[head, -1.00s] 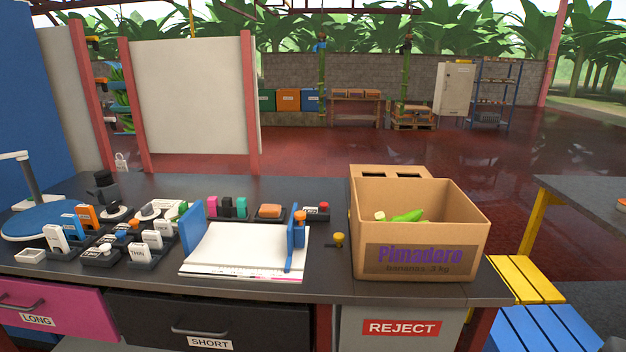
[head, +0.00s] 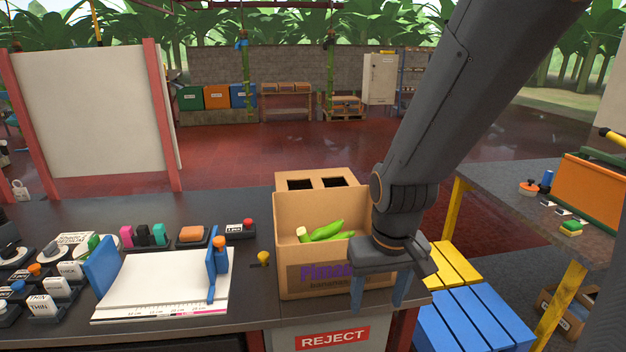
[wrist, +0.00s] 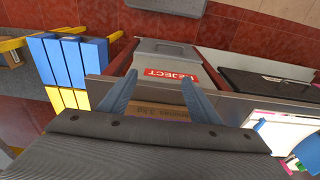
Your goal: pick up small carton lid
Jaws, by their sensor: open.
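The small carton (head: 283,240) is an open brown box with purple print, at the bench's front edge in the head view. It holds green bananas (head: 325,230). My gripper (head: 379,292) points down with blue fingers apart and empty, in front of the carton's right side. In the wrist view the open fingers (wrist: 157,80) frame part of the carton's printed front (wrist: 160,108). I cannot tell whether they touch it.
A white measuring board (head: 160,280) with blue ends lies left of the carton. A small yellow knob (head: 263,258) stands between them. A grey REJECT bin (head: 335,340) is below the bench edge. Blue and yellow slats (head: 470,315) are at the right, with another table (head: 500,180) beyond.

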